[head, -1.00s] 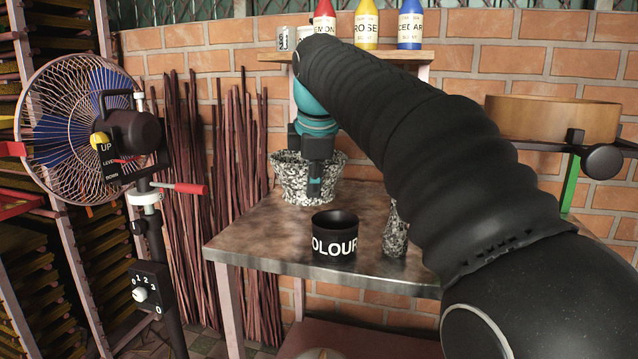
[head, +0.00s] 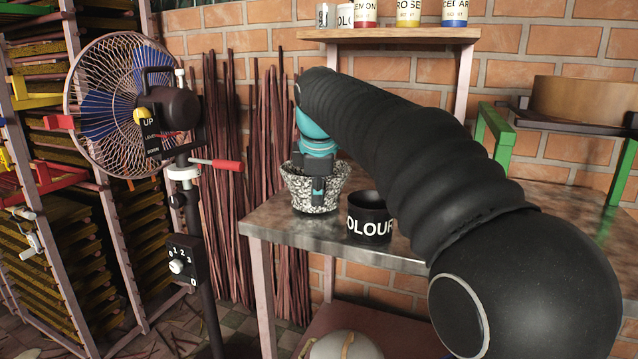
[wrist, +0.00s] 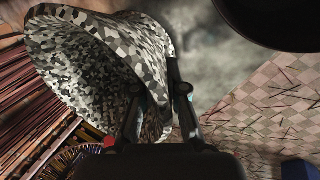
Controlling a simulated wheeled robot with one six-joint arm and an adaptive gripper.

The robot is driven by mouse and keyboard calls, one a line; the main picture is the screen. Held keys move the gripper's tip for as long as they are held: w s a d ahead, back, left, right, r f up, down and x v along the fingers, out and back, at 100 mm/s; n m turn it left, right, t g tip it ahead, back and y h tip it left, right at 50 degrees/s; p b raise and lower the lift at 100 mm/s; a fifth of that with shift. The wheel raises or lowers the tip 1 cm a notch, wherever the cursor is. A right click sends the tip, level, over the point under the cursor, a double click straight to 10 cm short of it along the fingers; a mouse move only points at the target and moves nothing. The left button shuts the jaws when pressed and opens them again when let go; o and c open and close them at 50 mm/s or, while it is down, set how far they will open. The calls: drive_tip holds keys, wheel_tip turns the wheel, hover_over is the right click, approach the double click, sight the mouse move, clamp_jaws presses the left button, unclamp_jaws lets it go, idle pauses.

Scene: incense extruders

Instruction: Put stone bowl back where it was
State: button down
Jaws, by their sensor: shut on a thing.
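The stone bowl (head: 299,190), speckled black and white with a flared rim, is at the back left of the metal-topped table (head: 290,222) in the head view. My gripper (head: 318,192) is shut on its wall from the near side. In the wrist view the bowl (wrist: 95,50) fills the upper left, tilted in the picture, with its wall between the fingers of my gripper (wrist: 160,105). I cannot tell whether its base touches the table top.
A black tin (head: 370,218) lettered "OLOUR" stands just right of the bowl. A standing fan (head: 125,100) is to the left, and incense sticks (head: 215,130) lean on the brick wall. My arm hides much of the table's right part.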

idle(0.4)
drive_tip(key=c, duration=1.6)
unclamp_jaws()
drive_tip(key=shift+f, duration=0.25)
drive_tip(key=o, duration=0.4)
drive_tip(key=shift+r, duration=0.1)
drive_tip(key=p+v, duration=0.2)
drive_tip(key=v, duration=1)
